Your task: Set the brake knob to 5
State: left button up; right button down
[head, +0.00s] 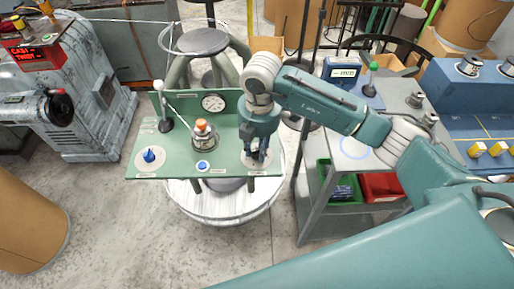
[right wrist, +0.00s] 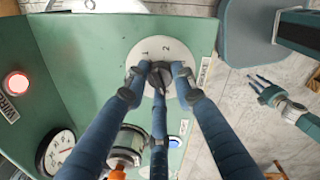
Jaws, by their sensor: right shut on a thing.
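The brake knob (right wrist: 160,76) is a dark knob on a round white dial (right wrist: 172,52) at the right end of the green panel. My right gripper (head: 258,157) points down over this dial in the head view. In the right wrist view its three blue fingers (right wrist: 161,80) are shut on the brake knob. The numerals 1 and 2 show on the dial; the fingers hide the others, and I cannot read the pointer. A brake label (right wrist: 205,70) is beside the dial. My left gripper (right wrist: 268,90) shows small in the right wrist view, fingers apart and empty.
The green panel (head: 185,171) also carries a blue knob (head: 150,156), a blue button (head: 203,165), an orange-topped part (head: 202,128), a gauge (head: 213,103) and a white-tipped lever (head: 161,100). A grey cart (head: 316,205) with green and red bins stands to the right.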

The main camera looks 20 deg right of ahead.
jog(key=shift+w+d+r, duration=0.1)
jog(key=shift+w+r, duration=0.05)
jog(key=c, duration=1.5)
grip_release()
jog(key=shift+o, duration=0.3)
notch_tip(320, 180, up, 12)
jog(key=shift+s, duration=0.45)
jog(key=shift+s+d, duration=0.1)
